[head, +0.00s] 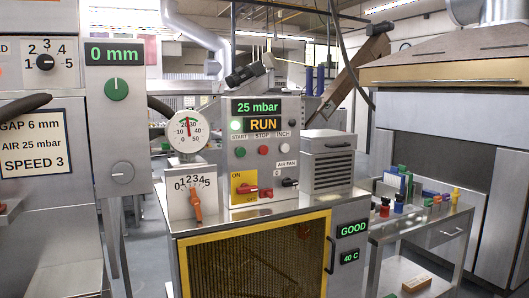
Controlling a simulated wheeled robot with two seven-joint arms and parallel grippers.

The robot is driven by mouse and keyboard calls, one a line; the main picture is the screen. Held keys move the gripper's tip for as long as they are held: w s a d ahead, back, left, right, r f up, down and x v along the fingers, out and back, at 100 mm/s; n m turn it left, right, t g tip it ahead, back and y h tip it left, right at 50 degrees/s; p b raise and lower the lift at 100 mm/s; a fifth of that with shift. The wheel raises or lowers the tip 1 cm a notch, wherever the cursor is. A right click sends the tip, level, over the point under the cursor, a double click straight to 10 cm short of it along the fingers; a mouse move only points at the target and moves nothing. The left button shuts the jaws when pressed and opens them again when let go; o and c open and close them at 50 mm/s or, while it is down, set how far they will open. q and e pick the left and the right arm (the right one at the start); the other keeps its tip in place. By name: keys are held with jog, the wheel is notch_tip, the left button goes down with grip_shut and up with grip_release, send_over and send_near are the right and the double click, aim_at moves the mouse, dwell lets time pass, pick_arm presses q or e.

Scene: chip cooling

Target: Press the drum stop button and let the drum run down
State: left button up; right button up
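The control panel (276,172) stands on top of the machine in the middle of the head view. Its red stop button (263,150) sits under the label STOP, between a green button (240,152) under START and a third button (284,148) under INCH. The display (263,124) reads RUN in yellow, with 25 mbar above it in green. The drum itself cannot be made out behind the yellow mesh window (255,262). Neither of my grippers shows.
A round dial gauge (187,130) and an orange pointer lever (196,207) stand left of the panel. A louvred grey box (327,160) stands on the right. A side table (421,219) at right holds several small coloured items.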

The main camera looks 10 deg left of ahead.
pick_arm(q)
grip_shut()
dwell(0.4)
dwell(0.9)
